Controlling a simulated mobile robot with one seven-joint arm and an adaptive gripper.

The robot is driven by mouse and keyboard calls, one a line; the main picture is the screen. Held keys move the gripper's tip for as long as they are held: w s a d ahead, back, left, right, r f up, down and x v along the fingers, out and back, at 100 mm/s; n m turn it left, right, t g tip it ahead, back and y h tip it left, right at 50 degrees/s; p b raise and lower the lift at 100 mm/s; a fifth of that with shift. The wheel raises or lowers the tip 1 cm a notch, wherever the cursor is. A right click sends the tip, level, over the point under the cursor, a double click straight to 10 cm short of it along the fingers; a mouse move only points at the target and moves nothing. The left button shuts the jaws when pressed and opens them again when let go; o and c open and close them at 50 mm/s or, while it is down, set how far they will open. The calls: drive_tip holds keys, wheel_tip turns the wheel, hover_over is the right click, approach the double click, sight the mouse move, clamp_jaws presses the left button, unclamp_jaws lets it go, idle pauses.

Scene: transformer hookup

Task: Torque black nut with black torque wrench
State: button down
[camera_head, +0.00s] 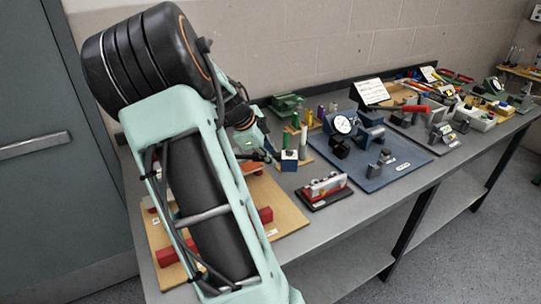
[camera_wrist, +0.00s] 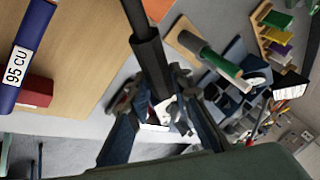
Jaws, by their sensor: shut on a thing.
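My gripper (camera_wrist: 165,112) is shut on a dark, rod-shaped tool, which appears to be the black torque wrench (camera_wrist: 153,62). In the wrist view its shaft runs from between the fingers up past the top edge, so its far end is out of sight. In the head view my gripper (camera_head: 262,152) is over the near left part of the bench, partly covered by my arm. I cannot make out the black nut in either view. A wooden board (camera_wrist: 88,50) lies below with a blue bar marked "95 CU" (camera_wrist: 20,50) and a red block (camera_wrist: 37,91).
The board (camera_head: 288,214) also shows in the head view, mostly behind my arm. A red-and-white part on a dark base (camera_head: 325,188) and a blue plate with a gauge (camera_head: 385,168) stand to the right.

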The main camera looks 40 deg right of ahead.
drive_tip(key=shift+f+b, duration=0.8)
drive_tip(key=shift+f, duration=0.05)
idle(0.3)
drive_tip(key=shift+r, duration=0.1)
drive_tip(key=shift+s+a+m+g+p, duration=0.3)
drive_tip(key=shift+s+a+m+g, duration=0.2)
drive_tip(key=shift+s+a+m, duration=0.35)
drive_tip(key=shift+w, duration=0.15)
drive_tip(key=shift+a+m, duration=0.1)
drive_tip(key=shift+m, duration=0.15)
drive_tip(key=shift+s+a+m+g+p, duration=0.45)
drive_tip(key=shift+s+a+m+g, duration=0.1)
drive_tip(key=shift+a+m, duration=0.3)
drive_tip(key=shift+a, duration=0.1)
drive_tip(key=shift+s+a+m+g+y+p, duration=0.2)
drive_tip(key=shift+a+m+g+p, duration=0.1)
drive_tip(key=shift+a+m, duration=0.25)
drive_tip(key=shift+s+a+m+g+y+p, duration=0.15)
drive_tip(key=shift+s+a+m+y+p, duration=0.1)
drive_tip(key=shift+a+m, duration=0.2)
